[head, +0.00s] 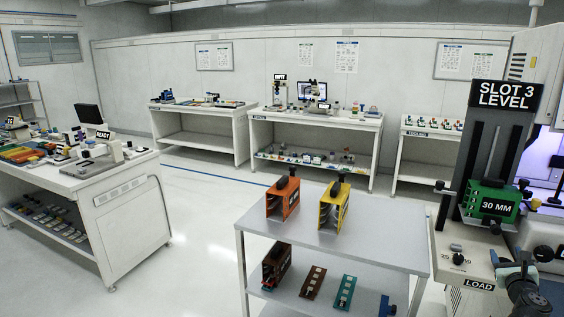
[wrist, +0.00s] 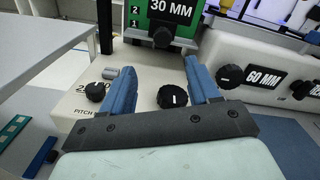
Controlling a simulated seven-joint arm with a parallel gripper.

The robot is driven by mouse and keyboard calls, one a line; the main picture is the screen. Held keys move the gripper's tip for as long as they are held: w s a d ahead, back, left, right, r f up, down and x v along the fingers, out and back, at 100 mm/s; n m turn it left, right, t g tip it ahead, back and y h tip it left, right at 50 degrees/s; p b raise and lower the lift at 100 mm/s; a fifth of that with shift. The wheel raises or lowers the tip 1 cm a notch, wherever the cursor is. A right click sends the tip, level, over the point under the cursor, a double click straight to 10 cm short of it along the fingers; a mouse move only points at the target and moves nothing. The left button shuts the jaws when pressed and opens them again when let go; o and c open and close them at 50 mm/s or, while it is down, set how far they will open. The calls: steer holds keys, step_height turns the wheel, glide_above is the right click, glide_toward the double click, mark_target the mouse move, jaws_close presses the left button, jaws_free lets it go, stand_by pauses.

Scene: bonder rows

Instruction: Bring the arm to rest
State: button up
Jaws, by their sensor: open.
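My gripper (wrist: 160,85) shows in the wrist view with its two blue fingers spread apart and nothing between them. It is above a pale machine base with black knobs, below a green block marked 30 MM (wrist: 172,15). In the head view part of my arm shows at the lower right corner, by the LOAD label; the fingertips cannot be made out there. The green block (head: 491,203) sits in the machine under the SLOT 3 LEVEL sign (head: 505,96), apart from my gripper.
A grey two-level cart (head: 380,240) stands left of the machine, with an orange holder (head: 283,199) and a yellow holder (head: 334,207) on top. A white unit marked 60 MM (wrist: 262,60) is right of my fingers. Open floor (head: 200,230) lies left of the cart.

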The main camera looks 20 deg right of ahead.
steer(key=a+f+n+g+y, duration=0.3)
steer(key=a+f+n+y, duration=0.1)
steer(key=a+f+n, duration=0.6)
steer(key=a+f+n+g+y, duration=0.3)
steer(key=a+f+n+y, duration=0.4)
steer(key=f, duration=0.5)
steer(key=a+f+n+g+y, duration=0.25)
steer(key=a+f+n, duration=0.45)
steer(key=f+n, duration=0.35)
steer(key=s+a+f+n+g+y, duration=0.1)
steer(key=a+f+n+g, duration=0.25)
steer(key=a+f, duration=0.65)
steer(key=a+f+n+g, duration=0.2)
steer(key=a+f+g, duration=0.3)
steer(key=a, duration=0.8)
steer(key=s+a+f+n+g, duration=0.1)
steer(key=s+a+f+n, duration=0.1)
steer(key=a, duration=0.5)
steer(key=s+a+f+n+g+h, duration=0.1)
steer(key=s+a+f+n, duration=0.2)
steer(key=a, duration=0.4)
steer(key=s+a+f+n+h, duration=0.1)
steer(key=s+a+f+n, duration=0.1)
steer(key=a, duration=0.5)
steer(key=shift+s+f+n+g, duration=0.3)
steer(key=shift+s+f+g, duration=0.1)
steer(key=shift+s+f, duration=0.5)
